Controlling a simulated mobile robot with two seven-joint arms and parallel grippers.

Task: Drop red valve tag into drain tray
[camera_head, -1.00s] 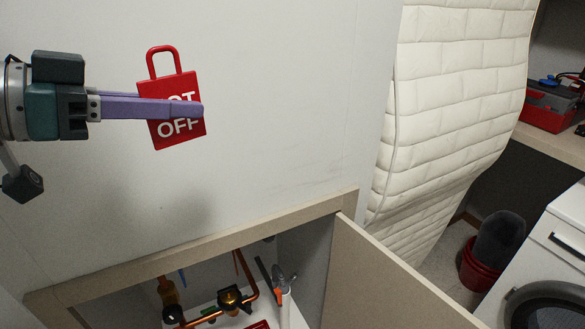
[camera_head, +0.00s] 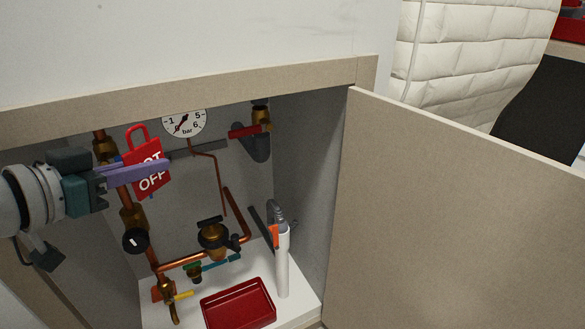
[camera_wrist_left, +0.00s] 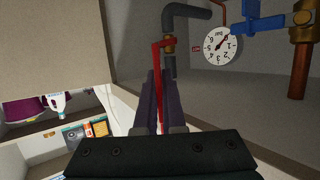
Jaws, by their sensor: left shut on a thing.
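In the left wrist view the tag (camera_wrist_left: 158,75) shows edge-on between the fingers. The red drain tray (camera_head: 238,302) sits on the white floor of the cabinet, below and to the right of the tag, well apart from it. The tray looks empty, and its front edge is near the bottom of the head view. My right gripper is not in view.
Copper pipes and brass valves (camera_head: 215,236) stand behind and left of the tray. A pressure gauge (camera_head: 184,122) is on the back wall. The open cabinet door (camera_head: 450,210) fills the right side.

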